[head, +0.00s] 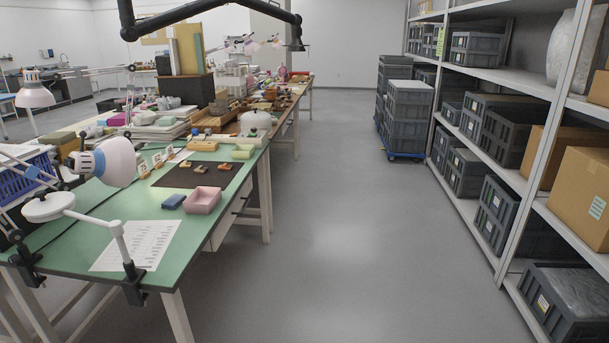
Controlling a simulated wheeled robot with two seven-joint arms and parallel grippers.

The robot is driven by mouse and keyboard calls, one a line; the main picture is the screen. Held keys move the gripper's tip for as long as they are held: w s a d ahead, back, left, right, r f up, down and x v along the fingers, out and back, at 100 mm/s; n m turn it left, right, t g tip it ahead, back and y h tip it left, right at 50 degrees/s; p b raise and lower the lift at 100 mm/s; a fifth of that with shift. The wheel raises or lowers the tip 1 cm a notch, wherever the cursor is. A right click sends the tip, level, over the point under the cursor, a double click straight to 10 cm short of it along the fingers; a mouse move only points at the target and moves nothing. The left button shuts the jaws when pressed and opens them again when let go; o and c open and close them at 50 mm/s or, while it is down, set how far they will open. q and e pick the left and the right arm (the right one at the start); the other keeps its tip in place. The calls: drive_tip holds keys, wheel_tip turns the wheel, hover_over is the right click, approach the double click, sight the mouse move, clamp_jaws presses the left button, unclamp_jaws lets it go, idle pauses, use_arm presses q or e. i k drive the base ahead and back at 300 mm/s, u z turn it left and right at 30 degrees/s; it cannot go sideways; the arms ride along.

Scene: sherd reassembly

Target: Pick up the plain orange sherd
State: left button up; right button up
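Several small orange-brown sherds lie apart on a dark mat (178,179) on the green table (103,213). One sherd (200,169) is near the mat's middle, another sherd (225,167) is to its right, and a third sherd (201,192) is nearer the front. They are too small here to tell which one is plain orange. Neither of my grippers is in view.
A pink open box (203,201) and a blue block (172,201) stand before the mat. A white lamp (110,163) and a printed sheet (138,246) are nearer. Grey shelving (480,147) lines the right. The grey floor (335,245) between is clear.

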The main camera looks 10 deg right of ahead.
sight(226, 166)
drive_tip(key=z, duration=0.6)
drive_tip(key=i, duration=1.55)
drive_tip(key=u, duration=0.7)
